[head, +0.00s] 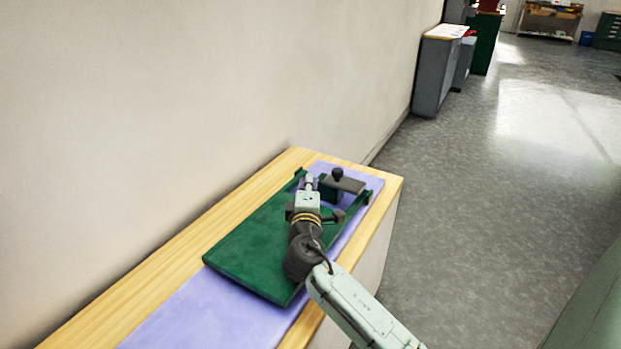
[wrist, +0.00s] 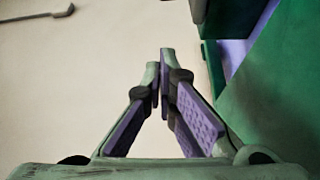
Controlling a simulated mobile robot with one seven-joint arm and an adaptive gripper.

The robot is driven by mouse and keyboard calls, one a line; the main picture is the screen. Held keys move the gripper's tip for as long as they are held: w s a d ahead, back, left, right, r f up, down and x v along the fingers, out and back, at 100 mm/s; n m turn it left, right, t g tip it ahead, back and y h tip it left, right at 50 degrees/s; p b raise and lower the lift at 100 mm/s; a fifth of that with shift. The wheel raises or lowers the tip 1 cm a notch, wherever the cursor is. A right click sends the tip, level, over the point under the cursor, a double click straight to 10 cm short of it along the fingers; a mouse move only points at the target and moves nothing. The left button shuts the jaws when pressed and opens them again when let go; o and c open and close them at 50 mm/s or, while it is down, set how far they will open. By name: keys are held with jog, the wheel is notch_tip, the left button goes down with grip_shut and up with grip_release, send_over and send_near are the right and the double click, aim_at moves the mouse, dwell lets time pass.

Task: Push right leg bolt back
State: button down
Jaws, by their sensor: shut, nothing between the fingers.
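A green board-like piece (head: 250,245) lies on a purple mat (head: 195,312) on the wooden bench. At its far end is a dark grey bracket (head: 348,184) with a black knob (head: 337,174). I cannot tell for sure which part is the right leg bolt. My gripper (head: 309,182) is over the far end of the green piece, left of the black knob. In the wrist view my gripper (wrist: 160,60) is shut and empty, its purple-padded fingers meeting at the tips. A green surface (wrist: 285,100) fills the right side there. Contact with the piece is unclear.
The plain wall (head: 150,90) runs along the bench's left side. Grey floor (head: 480,220) lies open to the right. Grey cabinets (head: 434,75) stand farther back along the wall. A dark rod (wrist: 40,16) shows at the wrist view's upper left.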

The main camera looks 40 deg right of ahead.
jog(key=shift+b+v, duration=0.4)
jog(key=shift+v, duration=1.75)
